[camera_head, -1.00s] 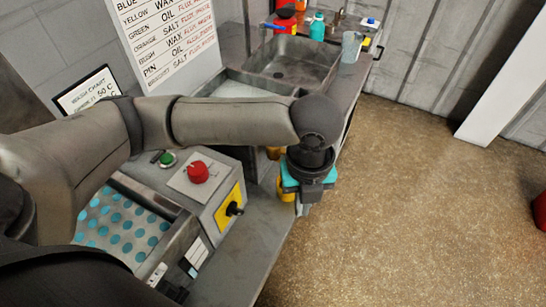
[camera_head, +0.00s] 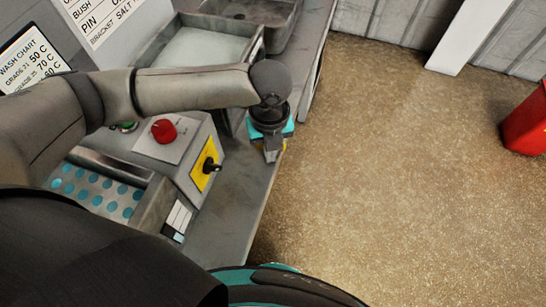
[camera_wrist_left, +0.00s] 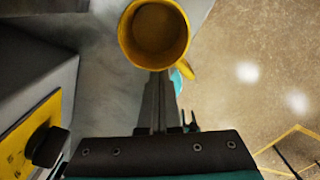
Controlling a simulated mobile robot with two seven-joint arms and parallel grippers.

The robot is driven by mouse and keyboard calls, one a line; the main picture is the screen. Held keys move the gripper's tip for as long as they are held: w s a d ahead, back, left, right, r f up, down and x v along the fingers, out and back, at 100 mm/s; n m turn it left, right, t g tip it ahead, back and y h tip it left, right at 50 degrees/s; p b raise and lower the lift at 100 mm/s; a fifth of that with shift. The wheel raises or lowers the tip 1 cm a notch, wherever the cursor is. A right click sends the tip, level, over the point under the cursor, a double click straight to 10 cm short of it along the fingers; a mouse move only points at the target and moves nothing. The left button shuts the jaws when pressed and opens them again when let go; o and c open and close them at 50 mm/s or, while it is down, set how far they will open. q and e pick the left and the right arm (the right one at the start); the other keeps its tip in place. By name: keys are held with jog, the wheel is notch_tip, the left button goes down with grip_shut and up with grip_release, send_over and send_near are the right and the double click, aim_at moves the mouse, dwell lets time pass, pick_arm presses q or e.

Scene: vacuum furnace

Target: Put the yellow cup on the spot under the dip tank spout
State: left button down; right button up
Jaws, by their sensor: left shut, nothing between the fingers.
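The yellow cup (camera_wrist_left: 155,32) stands open end up on the grey bench in the left wrist view, just beyond my left fingertips, with its handle at the lower right. In the head view my left gripper (camera_head: 271,155) covers nearly all of it. My left gripper also shows in the wrist view (camera_wrist_left: 160,85); its fingers are shut and empty, pointing at the cup's near side. I cannot tell whether they touch it. I cannot make out the dip tank spout or the spot under it. My right gripper is not in view.
A control box with a red knob (camera_head: 164,131) and a black lever on a yellow plate (camera_head: 204,174) stands left of the gripper. A basin with pale contents (camera_head: 200,47) lies behind. The bench edge is close on the right, with open floor and a red bin (camera_head: 527,125) beyond.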

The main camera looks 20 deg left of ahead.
pick_arm(q)
jog(key=shift+w+a, duration=0.25)
jog(key=shift+w, duration=0.2)
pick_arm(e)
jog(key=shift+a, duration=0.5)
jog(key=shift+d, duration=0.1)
pick_arm(q)
jog(key=shift+w+a+p, duration=0.15)
jog(key=shift+w+a, duration=0.3)
jog(key=shift+w, duration=0.4)
jog(key=shift+w+a+p, duration=0.15)
jog(key=shift+w+a, duration=0.3)
jog(key=shift+w, duration=0.35)
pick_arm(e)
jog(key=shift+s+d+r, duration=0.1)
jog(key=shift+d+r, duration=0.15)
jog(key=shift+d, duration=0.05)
pick_arm(q)
jog(key=shift+r, duration=0.1)
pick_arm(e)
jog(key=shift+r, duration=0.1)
